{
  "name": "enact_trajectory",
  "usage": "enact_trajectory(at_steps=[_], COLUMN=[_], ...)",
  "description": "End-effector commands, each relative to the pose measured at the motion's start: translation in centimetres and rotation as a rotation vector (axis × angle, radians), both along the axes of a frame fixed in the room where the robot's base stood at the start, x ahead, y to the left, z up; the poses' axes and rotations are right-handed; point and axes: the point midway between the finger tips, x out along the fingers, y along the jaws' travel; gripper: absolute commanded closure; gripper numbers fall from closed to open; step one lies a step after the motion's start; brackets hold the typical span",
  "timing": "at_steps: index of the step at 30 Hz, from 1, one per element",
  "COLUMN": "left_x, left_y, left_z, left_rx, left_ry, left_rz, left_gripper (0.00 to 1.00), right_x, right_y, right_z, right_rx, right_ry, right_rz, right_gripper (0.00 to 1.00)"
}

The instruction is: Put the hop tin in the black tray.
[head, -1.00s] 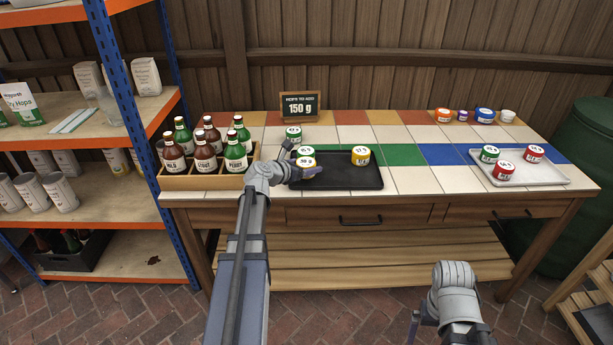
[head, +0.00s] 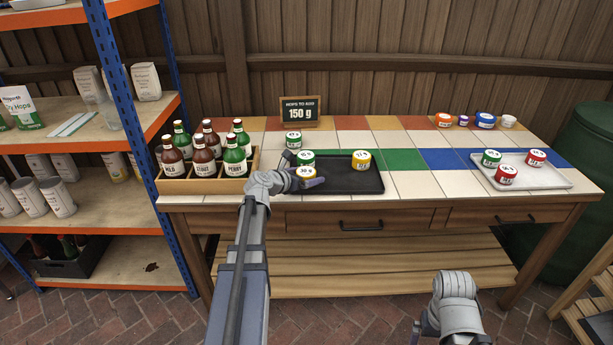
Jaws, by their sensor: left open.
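The black tray (head: 345,182) lies on the tiled bench, left of centre. In it are a yellow tin (head: 361,159) at the back right and a green tin (head: 306,157) at the back left. Another yellow tin (head: 306,173) is at the tray's front left, at my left gripper. My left gripper (head: 308,181) is open around or beside this tin; its base is partly hidden, so I cannot tell if it rests on the tray. Another green tin (head: 293,140) stands on the tiles behind the tray. My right gripper (head: 416,331) is low in front of the bench, mostly hidden.
A wooden crate of bottles (head: 207,183) stands left of the tray. A sign (head: 299,112) reading 150 g is behind. A pale tray (head: 540,178) with red and green tins is at right, with several small tubs (head: 485,120) behind it. Tiles between the trays are clear.

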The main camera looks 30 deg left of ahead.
Motion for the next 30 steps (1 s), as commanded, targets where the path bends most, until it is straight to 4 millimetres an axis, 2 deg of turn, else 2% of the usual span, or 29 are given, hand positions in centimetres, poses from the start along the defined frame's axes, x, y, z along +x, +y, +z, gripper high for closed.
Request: enact_trajectory(at_steps=[2,5,12,18,24,30], left_x=[0.0,-1.4,-6.0,-9.1,-10.7,-11.0], left_y=[0.0,0.1,0.7,1.1,1.4,1.4], left_z=[0.5,1.0,3.1,4.3,4.8,4.9], left_rx=[0.000,0.000,-0.001,-0.001,-0.001,0.000], left_ry=[0.000,0.000,0.000,0.000,0.000,0.000], left_rz=[0.000,0.002,0.004,0.001,0.000,0.000], left_gripper=[0.00,0.00,0.00,0.00,0.00,0.00], right_x=[0.0,0.0,0.0,0.0,0.0,0.0], right_y=[0.0,0.0,0.0,0.0,0.0,0.0], right_z=[0.5,1.1,3.1,4.3,4.8,4.9], right_rx=[0.000,0.000,0.000,0.000,0.000,0.000], right_ry=[0.000,0.000,0.000,0.000,0.000,0.000], right_rz=[0.000,0.000,0.000,0.000,0.000,0.000], right_gripper=[0.00,0.00,0.00,0.00,0.00,0.00])
